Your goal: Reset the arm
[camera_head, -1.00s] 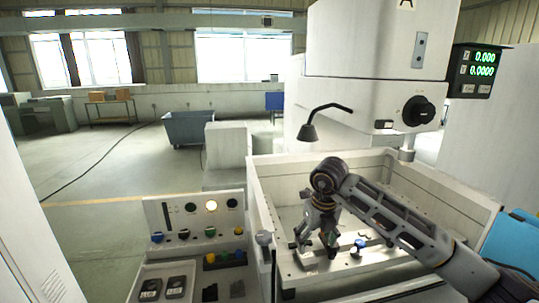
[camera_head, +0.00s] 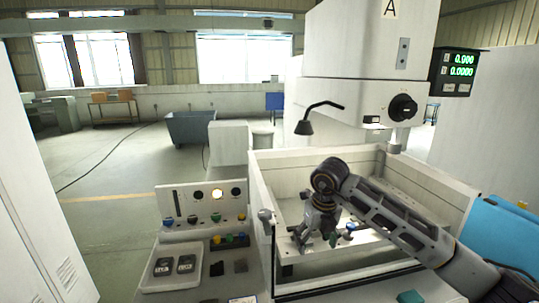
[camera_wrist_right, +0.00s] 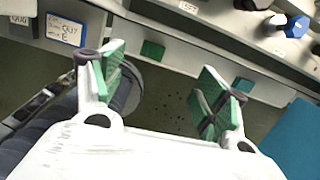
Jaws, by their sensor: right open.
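My right arm comes in from the right in the head view. Its gripper (camera_head: 318,240) points down over the front part of the machine's open white tank (camera_head: 290,165). In the right wrist view the two green-padded fingers (camera_wrist_right: 165,85) stand wide apart with nothing between them. Below them are a grey ledge and dark floor. My left arm and gripper are out of view.
A control panel (camera_head: 205,205) with coloured knobs and a tray (camera_head: 150,280) of dark gauges stand left of the tank. The machine head (camera_head: 360,100) and a black lamp (camera_head: 305,127) hang above. A blue object (camera_head: 500,235) is at right. Open floor lies at left.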

